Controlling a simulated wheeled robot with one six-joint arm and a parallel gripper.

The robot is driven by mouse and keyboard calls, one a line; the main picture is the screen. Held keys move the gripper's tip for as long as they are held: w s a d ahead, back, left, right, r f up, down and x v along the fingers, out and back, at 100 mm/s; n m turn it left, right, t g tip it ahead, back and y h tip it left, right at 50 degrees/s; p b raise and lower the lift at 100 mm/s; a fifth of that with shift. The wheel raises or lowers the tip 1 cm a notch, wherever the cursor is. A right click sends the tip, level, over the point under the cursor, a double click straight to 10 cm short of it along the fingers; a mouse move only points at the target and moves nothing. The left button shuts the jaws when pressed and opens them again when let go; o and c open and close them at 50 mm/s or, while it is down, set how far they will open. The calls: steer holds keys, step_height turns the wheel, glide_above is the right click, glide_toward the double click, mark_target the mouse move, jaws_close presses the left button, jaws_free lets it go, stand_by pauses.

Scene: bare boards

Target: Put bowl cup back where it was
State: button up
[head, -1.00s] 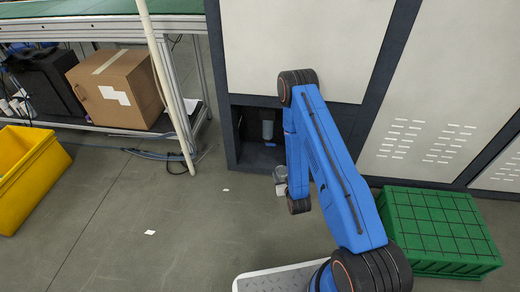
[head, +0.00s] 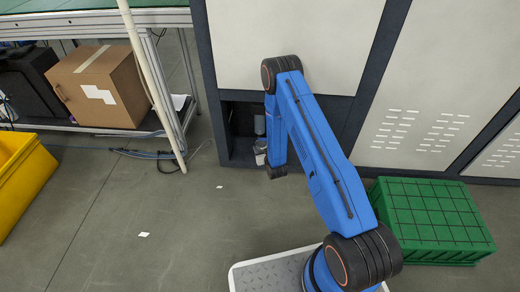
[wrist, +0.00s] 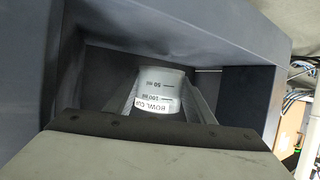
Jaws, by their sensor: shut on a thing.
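The bowl cup (wrist: 160,92) is a pale, translucent cup with volume marks and a "BOWL CUP" label, seen in the wrist view. My gripper (wrist: 162,84) is shut on it, with a finger on each side. In the head view the gripper (head: 260,152) is at the front of the dark open niche (head: 228,142) low in the cabinet, mostly hidden by my blue arm. In the wrist view the niche walls (wrist: 92,62) surround the cup on its far side. I cannot tell whether the cup touches the niche floor.
A green crate (head: 430,222) is on the floor at right. A yellow bin (head: 20,175) is at far left, and a cardboard box (head: 98,86) sits under the bench. The floor between is mostly clear.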

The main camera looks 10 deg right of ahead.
mark_target(260, 144)
steer(key=shift+w+a, duration=0.1)
steer(key=shift+w, duration=1.25)
steer(key=shift+w+f, duration=0.15)
steer(key=shift+w, duration=0.1)
steer(key=shift+f, duration=1.6)
steer(key=shift+f, duration=0.1)
steer(key=o, duration=1.1)
steer(key=v, duration=1.2)
steer(key=shift+s+a, duration=0.1)
